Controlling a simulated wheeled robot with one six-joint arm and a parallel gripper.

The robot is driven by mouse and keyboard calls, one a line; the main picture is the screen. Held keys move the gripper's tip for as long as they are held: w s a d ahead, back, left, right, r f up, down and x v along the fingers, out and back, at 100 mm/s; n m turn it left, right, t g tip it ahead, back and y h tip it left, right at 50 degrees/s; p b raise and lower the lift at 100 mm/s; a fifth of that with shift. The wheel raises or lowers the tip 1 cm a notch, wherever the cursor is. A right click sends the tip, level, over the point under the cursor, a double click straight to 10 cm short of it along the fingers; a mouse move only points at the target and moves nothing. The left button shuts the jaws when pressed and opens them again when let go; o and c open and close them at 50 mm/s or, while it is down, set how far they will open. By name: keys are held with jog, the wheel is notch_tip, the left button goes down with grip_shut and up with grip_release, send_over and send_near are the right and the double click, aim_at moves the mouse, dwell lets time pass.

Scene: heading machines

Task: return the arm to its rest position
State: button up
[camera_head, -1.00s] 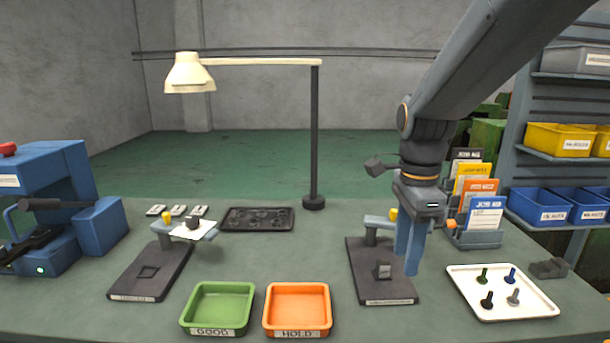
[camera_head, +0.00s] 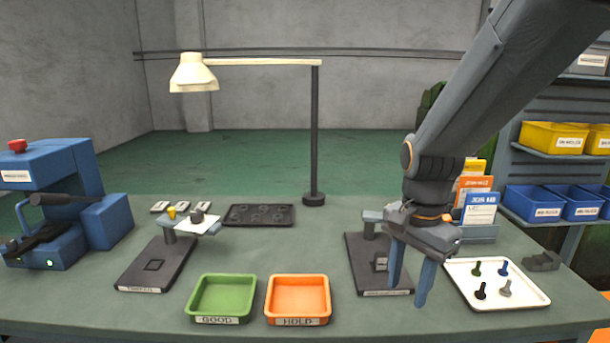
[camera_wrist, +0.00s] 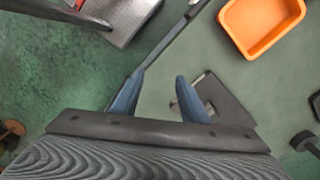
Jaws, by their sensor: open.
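My gripper (camera_head: 408,285) hangs from my grey arm at the right of the head view, its two blue fingers apart and pointing down. Nothing is between them. It is in front of the right dark fixture plate (camera_head: 365,252), partly covering it, and left of the white tray (camera_head: 535,297). In the wrist view the open blue fingers (camera_wrist: 155,95) are empty above the bench. A dark plate (camera_wrist: 235,108) lies just right of them, and the orange tray (camera_wrist: 228,22) is farther off at the upper right.
The green GOOD tray (camera_head: 222,278) and orange HOLD tray (camera_head: 298,281) stand at the front. A lamp (camera_head: 314,150) rises behind. A card rack (camera_head: 478,232) stands close behind my gripper. A blue machine (camera_head: 65,190) is at left.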

jog(key=s+f+n, duration=0.6)
jog(key=f+n, duration=0.1)
jog(key=n, duration=0.4)
jog(key=shift+s+t, duration=0.25)
jog(key=shift+t, duration=0.05)
jog(key=shift+f, duration=0.1)
